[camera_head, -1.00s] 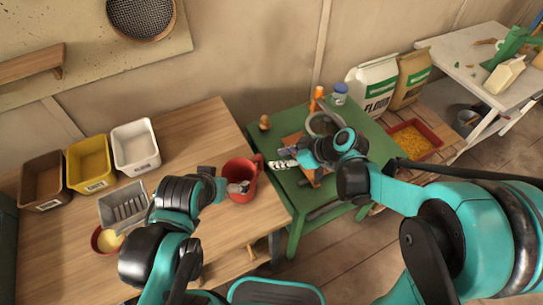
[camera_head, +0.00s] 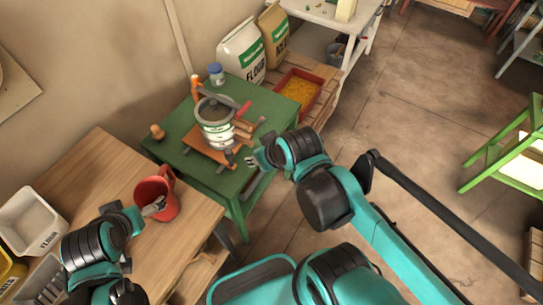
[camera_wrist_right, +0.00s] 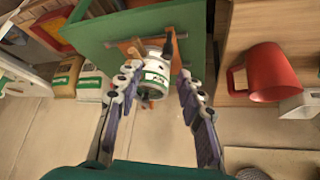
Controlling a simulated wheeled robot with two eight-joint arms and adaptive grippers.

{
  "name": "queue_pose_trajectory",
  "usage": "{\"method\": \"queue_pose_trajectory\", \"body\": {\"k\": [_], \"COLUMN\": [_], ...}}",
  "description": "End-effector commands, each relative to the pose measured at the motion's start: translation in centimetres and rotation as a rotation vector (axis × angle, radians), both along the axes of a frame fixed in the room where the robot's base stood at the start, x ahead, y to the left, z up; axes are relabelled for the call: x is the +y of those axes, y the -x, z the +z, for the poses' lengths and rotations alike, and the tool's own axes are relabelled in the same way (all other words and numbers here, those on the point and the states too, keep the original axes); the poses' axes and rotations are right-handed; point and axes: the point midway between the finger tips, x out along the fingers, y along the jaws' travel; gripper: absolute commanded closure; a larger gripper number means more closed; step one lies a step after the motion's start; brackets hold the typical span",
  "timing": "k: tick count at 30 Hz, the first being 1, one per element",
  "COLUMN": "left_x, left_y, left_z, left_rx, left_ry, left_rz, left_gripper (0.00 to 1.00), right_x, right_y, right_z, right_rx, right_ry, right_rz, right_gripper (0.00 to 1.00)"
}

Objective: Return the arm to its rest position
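The hammer mill (camera_head: 215,125), a grey drum with a white and green label, stands on an orange-brown board on the green table (camera_head: 168,153). My right gripper (camera_head: 252,160) is in front of the mill, near the table's front edge. The right wrist view shows its fingers (camera_wrist_right: 158,88) spread with nothing held; the mill (camera_wrist_right: 153,76) appears between them, beyond the tips. My left gripper (camera_head: 153,207) is at the mouth of the red jug (camera_head: 160,190) on the wooden table. Whether its fingers grip the jug's wall is too small to tell.
A wooden knob-like piece (camera_head: 157,132) and a blue-lidded jar (camera_head: 216,74) stand on the green table. A flour bag (camera_head: 242,50) and a red tray of yellow grain (camera_head: 301,91) are behind it. A white bin (camera_head: 32,222) is at left. Open floor (camera_head: 410,110) lies right.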

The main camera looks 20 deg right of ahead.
Motion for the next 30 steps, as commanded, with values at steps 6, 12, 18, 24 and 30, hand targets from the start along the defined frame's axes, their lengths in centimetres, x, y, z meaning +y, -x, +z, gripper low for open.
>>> {"method": "queue_pose_trajectory", "body": {"k": [6, 12, 18, 24, 30], "left_x": [0.0, 0.0, 0.0, 0.0, 0.0], "left_y": [0.0, 0.0, 0.0, 0.0, 0.0], "left_z": [0.0, 0.0, 0.0, 0.0, 0.0], "left_rx": [0.0, 0.0, 0.0, 0.0, 0.0], "left_ry": [0.0, 0.0, 0.0, 0.0, 0.0], "left_rz": [0.0, 0.0, 0.0, 0.0, 0.0], "left_gripper": [0.0, 0.0, 0.0, 0.0, 0.0], "right_x": [-2.2, -2.4, -2.3, -2.3, -2.3], "right_y": [1.9, 1.9, 1.9, 1.9, 1.9], "right_z": [0.1, 0.1, 0.1, 0.1, 0.1], "right_rx": [-0.028, -0.031, -0.03, -0.03, -0.03], "right_ry": [0.006, 0.004, 0.004, 0.005, 0.005], "right_rz": [-0.134, -0.143, -0.142, -0.141, -0.141], "right_gripper": [0.62, 0.62, 0.62, 0.62, 0.62]}}
